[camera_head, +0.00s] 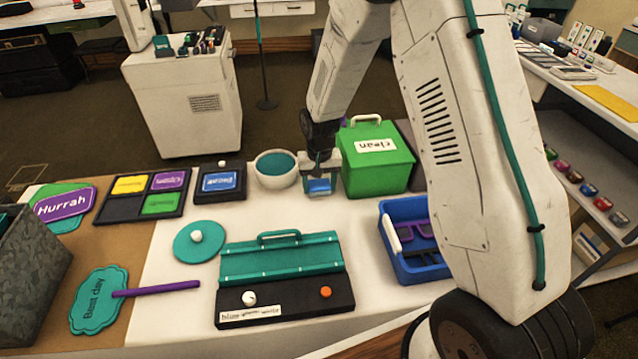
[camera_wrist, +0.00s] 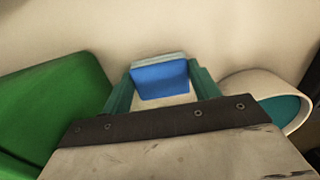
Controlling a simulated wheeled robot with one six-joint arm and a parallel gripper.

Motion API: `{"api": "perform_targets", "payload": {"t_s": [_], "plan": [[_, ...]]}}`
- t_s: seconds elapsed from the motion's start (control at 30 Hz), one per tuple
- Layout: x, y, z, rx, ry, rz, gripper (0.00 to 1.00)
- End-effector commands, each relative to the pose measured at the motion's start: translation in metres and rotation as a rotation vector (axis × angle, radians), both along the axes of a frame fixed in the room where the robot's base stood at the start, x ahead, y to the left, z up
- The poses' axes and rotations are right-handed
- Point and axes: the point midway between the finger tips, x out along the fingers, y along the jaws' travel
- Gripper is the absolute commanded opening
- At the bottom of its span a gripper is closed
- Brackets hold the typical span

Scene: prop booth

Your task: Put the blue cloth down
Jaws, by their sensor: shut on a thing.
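The blue cloth (camera_head: 319,186) is a small folded block with a pale layer along one edge. My gripper (camera_head: 320,182) is shut on it, at the far side of the white table, between the green box and the white bowl. In the wrist view the blue cloth (camera_wrist: 160,80) sits between the two teal fingers of my gripper (camera_wrist: 160,88). The pale tabletop shows beyond it. I cannot tell whether the cloth touches the table.
The green box labelled "clean" (camera_head: 377,172) stands close right of my gripper. The white bowl (camera_head: 277,181) with a teal inside stands close left. A blue tray (camera_head: 425,268) with dark items lies nearer right. Bare white table (camera_head: 345,222) lies in front of my gripper.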

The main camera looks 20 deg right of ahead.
Motion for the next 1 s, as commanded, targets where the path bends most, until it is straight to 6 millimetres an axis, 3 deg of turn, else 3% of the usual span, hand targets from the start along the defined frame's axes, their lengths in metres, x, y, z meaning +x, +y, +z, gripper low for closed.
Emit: {"api": "perform_targets", "payload": {"t_s": [0.17,0.2,0.27,0.53,0.67,1.0], "plan": [[0.000,0.000,-0.003,0.000,0.001,0.000,0.32],[0.000,0.000,-0.003,0.000,0.000,0.000,0.72],[0.000,0.000,-0.003,0.000,0.000,0.000,0.82],[0.000,0.000,-0.002,0.000,0.000,0.000,0.82],[0.000,0.000,0.008,0.000,-0.001,0.000,0.82],[0.001,0.000,0.078,0.000,-0.003,0.000,0.82]]}}
